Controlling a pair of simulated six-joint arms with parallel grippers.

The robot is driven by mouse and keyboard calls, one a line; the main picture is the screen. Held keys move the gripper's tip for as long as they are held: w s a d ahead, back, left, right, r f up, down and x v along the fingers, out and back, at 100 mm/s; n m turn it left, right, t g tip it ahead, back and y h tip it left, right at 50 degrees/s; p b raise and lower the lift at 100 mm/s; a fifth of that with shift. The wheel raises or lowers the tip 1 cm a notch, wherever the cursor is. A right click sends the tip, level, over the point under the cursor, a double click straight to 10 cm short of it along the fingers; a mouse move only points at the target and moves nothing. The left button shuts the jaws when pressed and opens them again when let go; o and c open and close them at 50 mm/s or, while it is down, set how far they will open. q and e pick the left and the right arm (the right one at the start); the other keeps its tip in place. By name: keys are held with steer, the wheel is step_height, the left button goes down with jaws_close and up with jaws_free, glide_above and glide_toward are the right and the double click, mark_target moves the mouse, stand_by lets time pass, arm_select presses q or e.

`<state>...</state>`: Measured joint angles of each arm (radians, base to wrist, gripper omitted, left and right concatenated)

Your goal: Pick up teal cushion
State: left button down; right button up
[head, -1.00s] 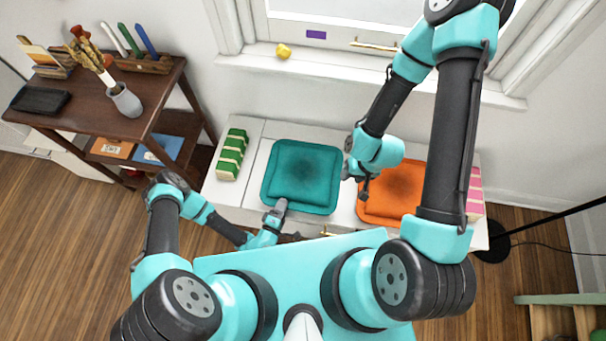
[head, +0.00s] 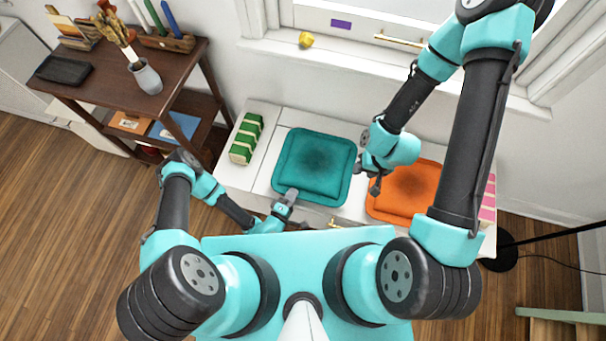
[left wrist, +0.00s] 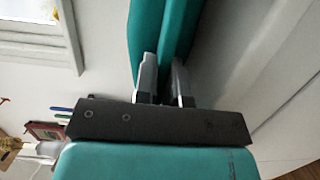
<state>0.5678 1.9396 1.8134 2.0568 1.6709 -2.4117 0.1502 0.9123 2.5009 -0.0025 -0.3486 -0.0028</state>
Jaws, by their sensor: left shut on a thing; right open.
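The teal cushion (head: 314,163) lies on the white bench, between the green striped thing and the orange cushion (head: 402,190). My left gripper (head: 290,196) is at the cushion's front edge and is shut on it. In the left wrist view the fingers (left wrist: 163,82) close around the teal fabric (left wrist: 160,35). My right gripper (head: 368,182) is open above the gap between the teal and orange cushions, near the orange one's left edge. I cannot tell its exact height over the bench.
A green striped thing (head: 246,138) lies on the bench's left end, and a pink striped one (head: 488,200) at its right. A dark wooden shelf (head: 110,75) with a grey vase (head: 147,77) stands left. The window sill (head: 350,62) runs behind. A black lamp base (head: 498,250) stands right.

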arm_select(q)
step_height(320, 180, up, 10)
steer(key=shift+r, duration=0.1)
stand_by(0.4)
stand_by(0.5)
steer(key=shift+r, duration=2.95)
step_height(320, 180, up, 7)
steer(key=shift+s+r, duration=0.1)
step_height(320, 180, down, 7)
